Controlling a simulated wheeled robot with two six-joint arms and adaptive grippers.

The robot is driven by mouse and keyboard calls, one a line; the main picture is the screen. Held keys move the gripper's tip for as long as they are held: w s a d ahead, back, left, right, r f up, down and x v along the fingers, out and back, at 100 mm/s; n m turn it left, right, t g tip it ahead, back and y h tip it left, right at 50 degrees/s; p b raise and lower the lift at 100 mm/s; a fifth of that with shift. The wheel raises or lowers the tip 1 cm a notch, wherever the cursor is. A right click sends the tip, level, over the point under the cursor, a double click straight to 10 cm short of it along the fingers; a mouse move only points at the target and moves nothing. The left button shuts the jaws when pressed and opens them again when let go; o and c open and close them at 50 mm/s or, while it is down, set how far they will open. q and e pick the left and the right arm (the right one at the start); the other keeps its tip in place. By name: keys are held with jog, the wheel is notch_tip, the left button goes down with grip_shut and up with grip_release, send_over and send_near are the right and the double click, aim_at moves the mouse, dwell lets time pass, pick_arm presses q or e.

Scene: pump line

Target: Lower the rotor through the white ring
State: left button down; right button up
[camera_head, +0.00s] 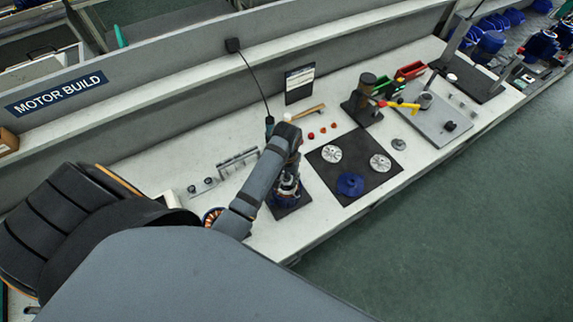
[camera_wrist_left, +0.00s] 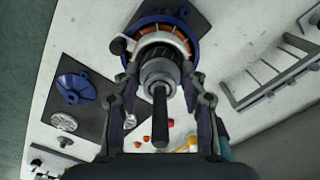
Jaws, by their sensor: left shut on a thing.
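My left gripper (camera_head: 288,178) points down over the dark mat at the front of the bench. In the left wrist view the left gripper (camera_wrist_left: 160,82) is shut on the rotor (camera_wrist_left: 159,74), a grey cylinder with a dark shaft pointing towards the camera. Beyond it is the white ring (camera_wrist_left: 143,42), with a black knob at its side, over copper windings in a blue motor housing (camera_wrist_left: 128,32). The rotor's dark far part overlaps the ring's opening; I cannot tell how deep it reaches. In the head view the gripper hides most of this. My right gripper is not in view.
A black mat (camera_head: 345,190) to the right holds a blue cover (camera_head: 350,184) and two silver discs. A grey rack (camera_head: 236,161) stands to the left. A mallet (camera_head: 305,114) and small red parts lie behind. A black tool stand (camera_head: 360,106) is farther right.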

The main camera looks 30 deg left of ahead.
pick_arm(q)
jog(key=shift+f, duration=0.4)
jog(key=c, duration=0.7)
grip_release()
jog(key=shift+o, duration=0.2)
jog(key=shift+o, duration=1.2)
jog(key=shift+f, duration=0.1)
